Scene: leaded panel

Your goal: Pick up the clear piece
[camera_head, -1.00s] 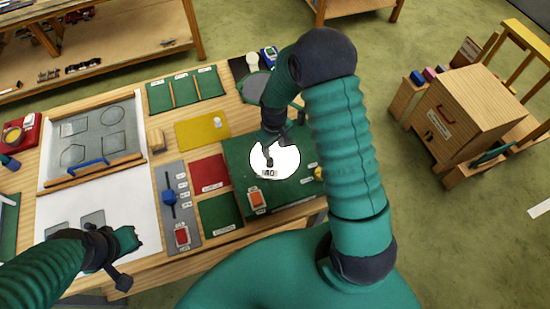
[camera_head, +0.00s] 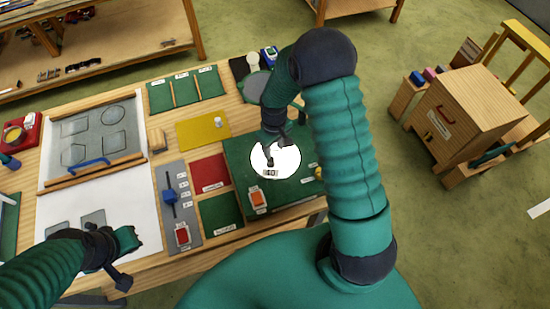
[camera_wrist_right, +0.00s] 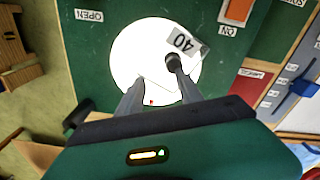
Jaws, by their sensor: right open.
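A see-through piece with faint edges lies on the bright white disc (camera_wrist_right: 125,50) in the right wrist view. A grey strip marked 40 (camera_wrist_right: 182,41) shows at its far edge; this tag also shows on the disc in the head view (camera_head: 270,173). My right gripper (camera_wrist_right: 157,76) is open over the near part of the disc, its fingers reaching toward the piece. I cannot tell whether they touch it. In the head view my right gripper (camera_head: 271,152) is small and partly hidden by its own arm. My left gripper (camera_head: 125,250) is over the front left of the bench; its jaw opening is unclear.
The disc is set in a green board (camera_head: 240,160) with an orange switch (camera_head: 258,199). Red (camera_head: 209,172) and yellow (camera_head: 195,134) mats, a grey slider panel (camera_head: 175,220) and a white sheet (camera_head: 130,205) lie to the left. A wooden cabinet (camera_head: 470,110) stands apart at right.

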